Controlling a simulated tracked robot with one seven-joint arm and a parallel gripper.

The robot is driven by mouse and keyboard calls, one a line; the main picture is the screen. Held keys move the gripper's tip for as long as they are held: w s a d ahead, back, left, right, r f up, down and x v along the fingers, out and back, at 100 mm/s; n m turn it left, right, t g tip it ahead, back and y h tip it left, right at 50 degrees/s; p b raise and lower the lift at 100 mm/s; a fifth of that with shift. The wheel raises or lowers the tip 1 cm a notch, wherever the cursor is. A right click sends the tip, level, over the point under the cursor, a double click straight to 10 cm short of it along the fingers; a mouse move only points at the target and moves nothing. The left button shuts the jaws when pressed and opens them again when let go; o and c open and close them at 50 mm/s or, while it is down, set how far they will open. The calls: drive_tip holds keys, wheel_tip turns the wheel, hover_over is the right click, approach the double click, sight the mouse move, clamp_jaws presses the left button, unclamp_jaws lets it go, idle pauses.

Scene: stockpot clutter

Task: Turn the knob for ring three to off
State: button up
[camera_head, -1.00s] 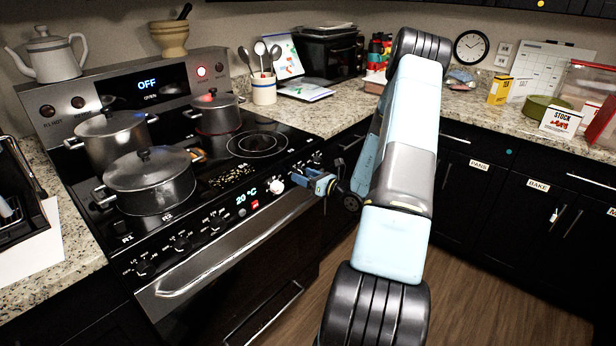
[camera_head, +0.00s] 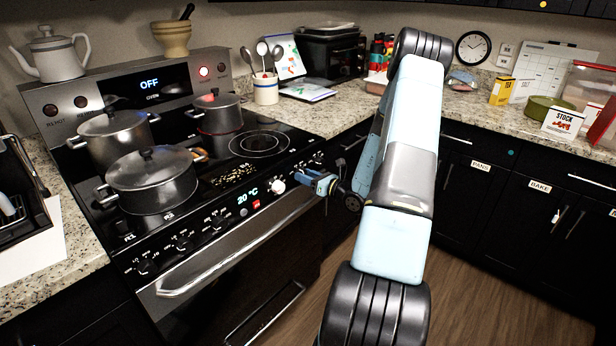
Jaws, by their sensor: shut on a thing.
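The stove's front panel (camera_head: 215,232) carries a row of black knobs, with several on the left, such as one knob (camera_head: 184,243), and more on the right. A white knob (camera_head: 278,187) sits right of the 20 °C display (camera_head: 248,197). My gripper (camera_head: 298,178) is at the right part of the panel, just right of the white knob. It is shut on a black knob there, which its fingers mostly hide. The ring labels are too small to read surely, and I cannot tell the held knob's pointer direction.
A large lidded pot (camera_head: 151,180) stands at the front left of the cooktop, with another pot (camera_head: 115,138) behind it and a smaller pot (camera_head: 215,112) at the back. The right ring (camera_head: 260,144) is bare. The oven handle (camera_head: 230,254) runs below the knobs.

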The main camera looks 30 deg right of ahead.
drive_tip(key=shift+d+n, duration=0.3)
drive_tip(key=shift+n, duration=0.1)
idle(0.3)
drive_tip(key=shift+n+h, duration=0.4)
drive_tip(key=shift+n, duration=3.5)
drive_tip(key=o, duration=0.8)
drive_tip(key=shift+o, duration=1.2)
drive_tip(key=shift+a, duration=0.1)
